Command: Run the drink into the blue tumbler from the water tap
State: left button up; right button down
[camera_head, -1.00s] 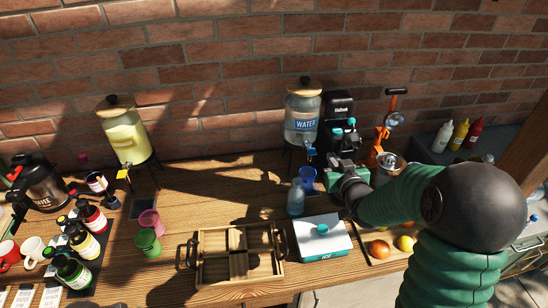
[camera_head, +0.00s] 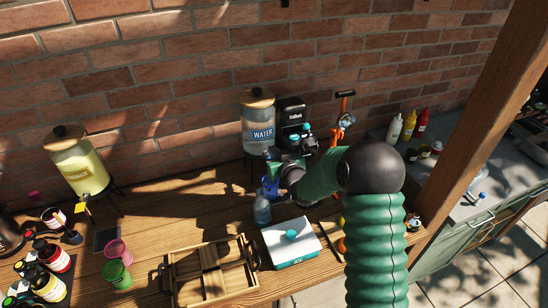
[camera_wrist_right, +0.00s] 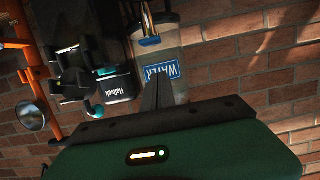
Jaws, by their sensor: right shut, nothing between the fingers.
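The water dispenser (camera_head: 257,122) is a clear jar with a wooden lid and a blue WATER label, standing against the brick wall. The blue tumbler (camera_head: 271,187) stands on the table below its tap, partly hidden by my right arm. My right gripper (camera_head: 274,157) is shut and empty, close to the tap; contact cannot be told. In the right wrist view the dispenser (camera_wrist_right: 180,38) appears upside down, and my shut fingers (camera_wrist_right: 158,88) overlap its label. A blue part (camera_wrist_right: 148,41), seemingly the tap, shows beyond the fingertips. My left gripper is not in view.
A black coffee machine (camera_head: 291,115) and orange stand (camera_head: 340,125) are right of the dispenser. A white-and-teal ice box (camera_head: 291,244) and wooden crate (camera_head: 208,276) lie nearer. Bare table lies left of the bottle.

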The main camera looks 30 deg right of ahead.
jog(key=f, duration=0.3)
jog(key=shift+s+d+f+p, duration=0.15)
jog(key=shift+s+f+p, duration=0.05)
jog(key=shift+f+p, duration=0.2)
jog(key=f+t+b, duration=0.1)
jog(key=b, duration=0.5)
jog(key=f+t+h+b, duration=0.1)
jog(key=t+b, duration=0.1)
jog(key=b, duration=0.5)
jog(key=shift+s+a+f, duration=0.15)
jog(key=shift+s+a, duration=0.05)
jog(key=shift+s, duration=0.1)
dwell(2.3)
